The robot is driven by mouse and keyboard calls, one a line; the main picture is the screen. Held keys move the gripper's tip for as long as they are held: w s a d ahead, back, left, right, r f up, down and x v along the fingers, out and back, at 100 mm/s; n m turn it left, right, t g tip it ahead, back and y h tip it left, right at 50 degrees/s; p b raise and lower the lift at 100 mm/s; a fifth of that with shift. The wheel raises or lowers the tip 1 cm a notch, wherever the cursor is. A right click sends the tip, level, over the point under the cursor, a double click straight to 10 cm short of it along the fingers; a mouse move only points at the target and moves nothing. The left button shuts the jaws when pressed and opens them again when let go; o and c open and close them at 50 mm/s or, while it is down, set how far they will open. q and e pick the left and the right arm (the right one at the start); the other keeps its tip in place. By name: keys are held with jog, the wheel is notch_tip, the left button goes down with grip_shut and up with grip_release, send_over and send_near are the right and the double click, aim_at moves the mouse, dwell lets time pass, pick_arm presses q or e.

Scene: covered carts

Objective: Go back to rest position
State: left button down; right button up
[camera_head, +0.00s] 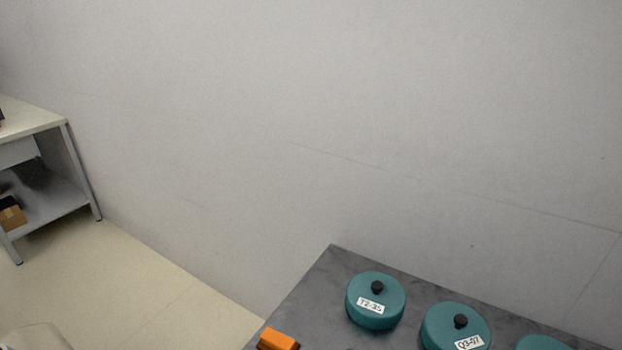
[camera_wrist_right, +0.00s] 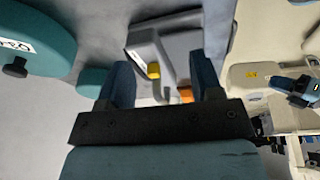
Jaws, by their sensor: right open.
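My right gripper (camera_wrist_right: 163,78) shows in the right wrist view with its two dark blue fingers spread wide apart. I see nothing held between them. Behind the fingers is a grey piece with a yellow part (camera_wrist_right: 153,71), and an orange block (camera_wrist_right: 186,94) is partly hidden by the right finger. A blue and dark end piece on a pale arm, which looks like my left gripper (camera_wrist_right: 297,90), shows at the right of that view. Its jaws are too small to read. Neither gripper shows in the head view.
A dark grey cart top (camera_head: 325,285) bears teal round lids with black knobs, labelled T2-35 (camera_head: 376,301) and Q3-07 (camera_head: 456,328), and a third cut off. An orange block (camera_head: 278,340) lies at its left edge.

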jog(key=s+d+r+m+t+h, duration=0.1)
jog(key=s+d+m, duration=0.1)
jog(key=s+m, duration=0.3)
jog(key=s+d+r+m, duration=0.2)
jog(key=s+m, duration=0.1)
jog(key=s, duration=0.3)
jog(key=w+a+f+t+y+p, duration=0.1)
jog(key=w+a+f+t+p, duration=0.1)
jog(key=a+f+t+p, duration=0.1)
jog(key=w+a+f+t+y+p, duration=0.1)
jog(key=w+a+f+t+p, duration=0.2)
jog(key=shift+w+f+n+p, duration=0.2)
jog(key=shift+n+p, duration=0.15)
jog(key=shift+n, duration=0.05)
jog(key=shift+a+f+t, duration=0.2)
jog(key=shift+a+t, duration=0.1)
jog(key=shift+t, duration=0.3)
jog(key=shift+f, duration=0.1)
